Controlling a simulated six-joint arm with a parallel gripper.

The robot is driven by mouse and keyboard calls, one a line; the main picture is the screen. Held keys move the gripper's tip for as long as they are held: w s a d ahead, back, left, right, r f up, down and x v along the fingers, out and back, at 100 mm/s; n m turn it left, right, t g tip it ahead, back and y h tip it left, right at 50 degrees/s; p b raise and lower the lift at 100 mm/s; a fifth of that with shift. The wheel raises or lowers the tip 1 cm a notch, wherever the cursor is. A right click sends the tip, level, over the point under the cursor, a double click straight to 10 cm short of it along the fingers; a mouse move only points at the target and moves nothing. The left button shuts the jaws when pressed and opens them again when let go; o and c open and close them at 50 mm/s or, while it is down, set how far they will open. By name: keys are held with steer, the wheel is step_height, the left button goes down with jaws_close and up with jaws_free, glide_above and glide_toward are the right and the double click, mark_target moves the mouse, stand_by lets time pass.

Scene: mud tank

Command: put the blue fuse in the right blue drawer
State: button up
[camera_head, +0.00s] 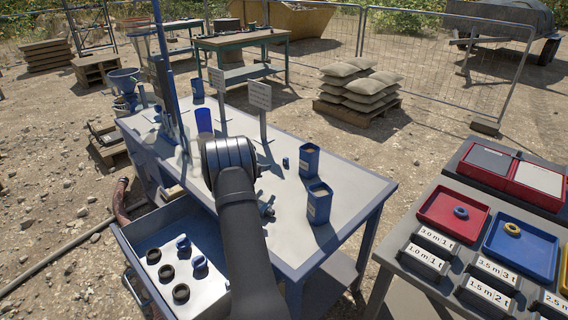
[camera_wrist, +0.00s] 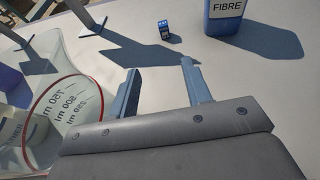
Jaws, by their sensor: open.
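A small blue block (camera_head: 285,162), which looks like the blue fuse, stands on the bench top; in the wrist view it (camera_wrist: 163,31) stands beyond my fingertips with a dark face and white marks. My gripper (camera_wrist: 162,84) is open and empty, its two blue-grey fingers apart and short of the block. In the head view my arm hides most of the gripper. An open drawer (camera_head: 211,294) juts from the bench at lower left, holding several black rings and blue pieces. I cannot tell whether it is the right blue drawer.
Two blue containers (camera_head: 309,160) (camera_head: 318,203) stand right of the block; one reads FIBRE in the wrist view (camera_wrist: 228,18). A clear measuring jug (camera_wrist: 70,110) is close to the left finger. Signs on posts (camera_head: 260,97) rise behind. A right table holds red and blue trays (camera_head: 490,245).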

steer(key=shift+s+d+r, duration=0.1)
steer(key=shift+s+d, duration=0.15)
steer(key=shift+s, duration=0.4)
glide_toward(285, 159)
steer(key=shift+w+d+f, duration=0.6)
steer(key=shift+w+f, duration=0.3)
steer(key=shift+r+x, duration=0.2)
steer(key=shift+x, duration=1.25)
steer(key=shift+r+x, duration=0.2)
steer(key=shift+x, duration=1.3)
steer(key=shift+w, duration=0.15)
jaws_close()
